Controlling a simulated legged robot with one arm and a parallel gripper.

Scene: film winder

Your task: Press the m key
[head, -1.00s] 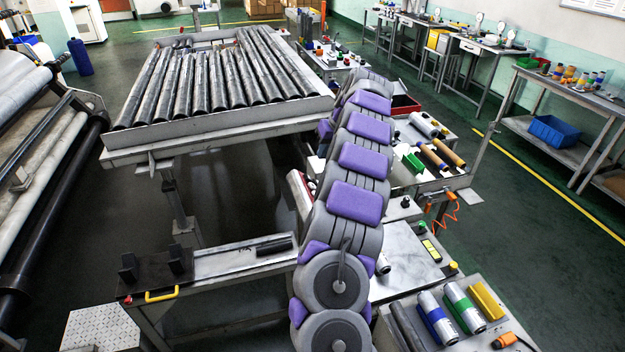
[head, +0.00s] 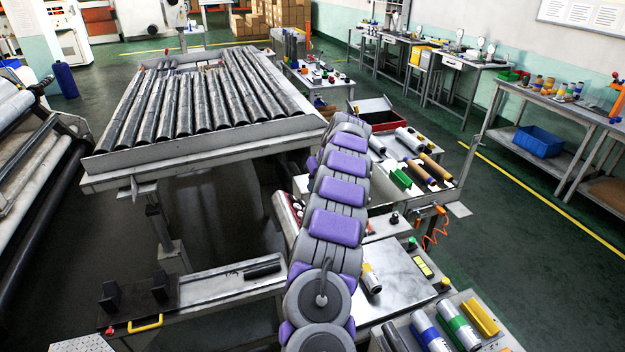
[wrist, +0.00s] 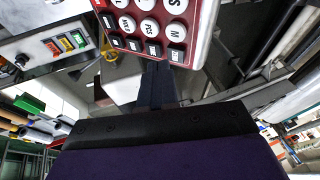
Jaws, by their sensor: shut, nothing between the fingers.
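A red panel with round white keys (wrist: 205,25) shows at the top of the wrist view. The m key (wrist: 176,32) is the round white key marked M near its right side, beside the PCS key (wrist: 149,27). A row of dark rectangular keys lies below them. My gripper (wrist: 157,72) is shut and empty, and its tip shows just below the panel's lower edge in the picture. I cannot tell whether it touches the panel. In the head view the red panel (head: 288,212) is partly hidden behind my arm, which also hides my gripper.
A rack of dark rollers (head: 200,95) stands left of my arm. A bench with coloured rolls (head: 420,170) lies to the right. A small control box with coloured buttons (wrist: 62,42) is left of the panel in the wrist view. Green floor is open at far right.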

